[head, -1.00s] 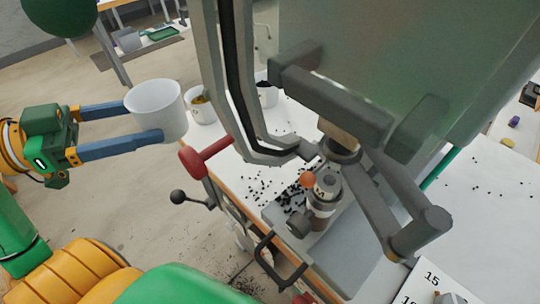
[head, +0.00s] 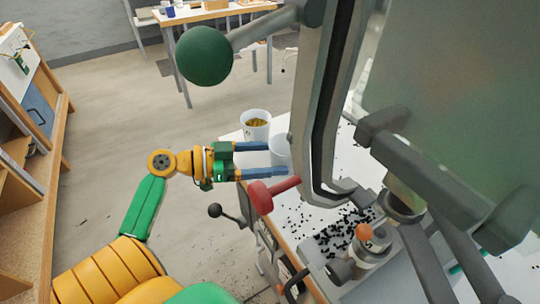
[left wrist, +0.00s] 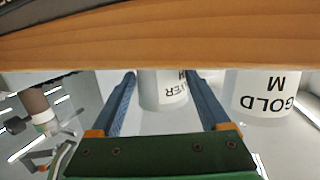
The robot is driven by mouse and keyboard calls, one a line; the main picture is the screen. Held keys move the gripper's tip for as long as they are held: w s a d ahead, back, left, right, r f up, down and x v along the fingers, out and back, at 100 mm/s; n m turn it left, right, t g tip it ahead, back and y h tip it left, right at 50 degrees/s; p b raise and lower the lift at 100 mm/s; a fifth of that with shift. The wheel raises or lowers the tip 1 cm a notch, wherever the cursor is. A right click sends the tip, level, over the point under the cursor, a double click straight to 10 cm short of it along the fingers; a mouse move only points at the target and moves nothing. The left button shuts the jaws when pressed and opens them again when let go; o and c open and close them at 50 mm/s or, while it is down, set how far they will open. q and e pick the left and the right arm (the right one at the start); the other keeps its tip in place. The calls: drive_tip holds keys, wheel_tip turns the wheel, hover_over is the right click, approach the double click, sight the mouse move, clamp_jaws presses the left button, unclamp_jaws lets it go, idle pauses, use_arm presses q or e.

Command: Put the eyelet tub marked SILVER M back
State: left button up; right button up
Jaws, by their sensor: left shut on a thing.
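The white tub (head: 279,151) is between the fingers of my left gripper (head: 282,160), which is shut on it. In the left wrist view, upside down, the tub (left wrist: 163,90) shows letters ending in "VER" and an "M". Its right part is hidden behind the press frame in the head view. It is upright at the table's left edge; I cannot tell whether its base touches the top. The GOLD M tub (head: 256,122), holding yellowish eyelets, stands just behind it, and its label (left wrist: 266,97) shows in the left wrist view. My right gripper is not in view.
Black eyelets (head: 340,235) lie scattered on the white table. A green ball (head: 204,55) on an arm is above. The floor at left is clear.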

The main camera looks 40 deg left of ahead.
use_arm(q)
drive_tip(key=o, duration=1)
drive_tip(key=shift+f, duration=0.2)
drive_tip(key=shift+o, duration=1.3)
drive_tip(key=shift+r, duration=0.3)
drive_tip(key=shift+s+a+f, duration=0.1)
drive_tip(key=shift+s+a, duration=0.1)
drive_tip(key=shift+s, duration=0.1)
drive_tip(key=b+v, duration=0.2)
drive_tip(key=v, duration=0.9)
drive_tip(key=shift+s+a, duration=0.15)
